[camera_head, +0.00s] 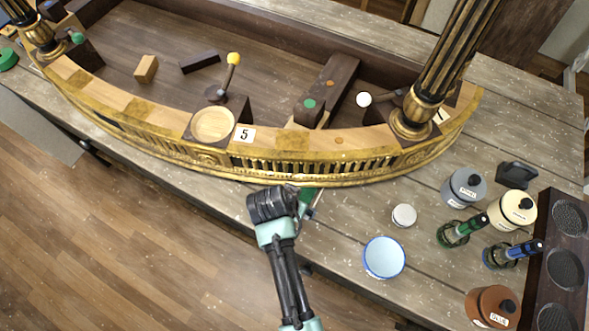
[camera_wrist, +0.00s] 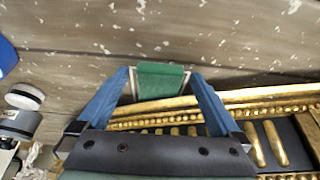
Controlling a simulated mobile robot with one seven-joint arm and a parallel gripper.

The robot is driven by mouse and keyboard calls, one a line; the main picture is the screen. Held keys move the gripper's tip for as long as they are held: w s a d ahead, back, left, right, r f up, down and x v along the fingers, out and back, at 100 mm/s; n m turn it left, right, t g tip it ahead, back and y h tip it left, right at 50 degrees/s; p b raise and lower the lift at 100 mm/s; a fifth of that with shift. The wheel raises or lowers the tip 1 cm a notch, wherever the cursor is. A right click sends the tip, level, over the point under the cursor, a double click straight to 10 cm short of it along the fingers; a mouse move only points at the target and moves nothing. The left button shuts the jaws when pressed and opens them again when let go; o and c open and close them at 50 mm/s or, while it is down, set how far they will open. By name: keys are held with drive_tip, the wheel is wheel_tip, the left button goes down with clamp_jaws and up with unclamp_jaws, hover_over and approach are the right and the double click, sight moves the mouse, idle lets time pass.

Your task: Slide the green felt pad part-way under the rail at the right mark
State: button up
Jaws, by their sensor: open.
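The green felt pad (camera_head: 309,195) lies on the worn wooden bench at the front of the gilt rail (camera_head: 270,174), right of its middle. In the wrist view the pad (camera_wrist: 160,80) sits between my two blue fingertips, with a thin pale edge beside it. Its lower end meets the gilt rail (camera_wrist: 165,108); I cannot tell whether any of it is under the rail. My gripper (camera_wrist: 158,76) is open, one finger on each side of the pad. In the head view my gripper (camera_head: 308,205) partly hides the pad. I cannot make out the right mark.
A blue-rimmed tub (camera_head: 384,257) and a small white-lidded jar (camera_head: 404,215) stand right of my gripper. Gilt columns (camera_head: 440,75) rise from the console. The bench front near the rail is clear.

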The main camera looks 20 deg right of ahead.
drive_tip(key=shift+f, duration=0.1)
drive_tip(key=shift+c, duration=0.2)
drive_tip(key=c, duration=1.2)
drive_tip(key=shift+w+d, duration=0.8)
drive_tip(key=shift+d, duration=0.25)
drive_tip(key=o, duration=1.2)
drive_tip(key=shift+o, duration=0.2)
drive_tip(key=shift+w+r, duration=0.15)
drive_tip(key=shift+r, duration=0.05)
drive_tip(key=shift+a, duration=0.1)
drive_tip(key=shift+a+r, duration=0.15)
drive_tip(key=shift+r, duration=0.4)
drive_tip(key=s+v, duration=0.1)
drive_tip(key=v, duration=1)
drive_tip(key=shift+r+b, duration=0.15)
drive_tip(key=shift+b, duration=0.2)
